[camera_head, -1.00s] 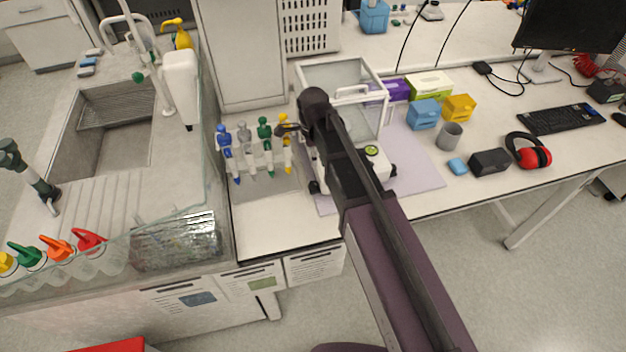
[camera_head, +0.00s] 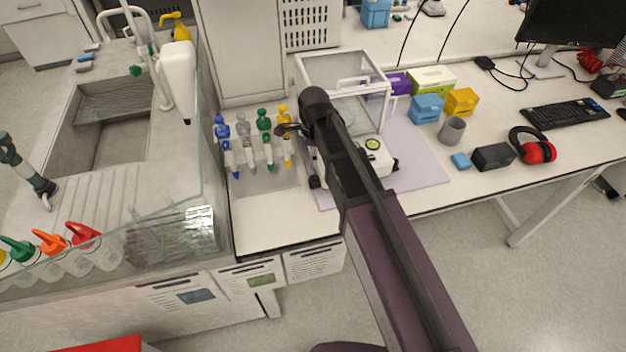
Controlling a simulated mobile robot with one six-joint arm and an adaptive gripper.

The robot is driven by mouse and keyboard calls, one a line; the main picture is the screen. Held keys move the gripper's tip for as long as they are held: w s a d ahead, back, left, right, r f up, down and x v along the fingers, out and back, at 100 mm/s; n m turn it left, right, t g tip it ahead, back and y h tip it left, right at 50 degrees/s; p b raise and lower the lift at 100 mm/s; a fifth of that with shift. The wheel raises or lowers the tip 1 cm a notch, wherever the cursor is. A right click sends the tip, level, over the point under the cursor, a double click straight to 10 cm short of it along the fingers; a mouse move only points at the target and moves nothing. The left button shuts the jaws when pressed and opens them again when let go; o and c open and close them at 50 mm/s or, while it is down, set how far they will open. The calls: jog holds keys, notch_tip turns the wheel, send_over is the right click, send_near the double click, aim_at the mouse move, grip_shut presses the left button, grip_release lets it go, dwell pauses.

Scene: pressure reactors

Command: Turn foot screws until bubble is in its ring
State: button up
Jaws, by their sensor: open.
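The analytical balance, with a clear glass draft shield (camera_head: 350,82) and white base, stands on a pale lilac mat (camera_head: 425,165). A round green bubble level (camera_head: 372,144) sits on top of its front right corner; the bubble and ring are too small to read. A dark foot screw (camera_head: 395,165) shows at the front right corner. A dark part (camera_head: 315,182) shows at the front left, beside my arm. My gripper (camera_head: 287,130) is open and apparently empty, left of the balance near the pipettes. My arm covers the balance's middle front.
Several coloured pipettes (camera_head: 264,122) stand in a rack close to my gripper. A grey cup (camera_head: 451,130), blue and yellow boxes (camera_head: 461,102), a black box (camera_head: 493,157) and red ear muffs (camera_head: 540,151) lie to the right. The mat's right part is clear.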

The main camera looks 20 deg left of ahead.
aim_at(314, 178)
jog(key=shift+f+b, duration=5.25)
jog(key=shift+f, duration=0.25)
grip_shut()
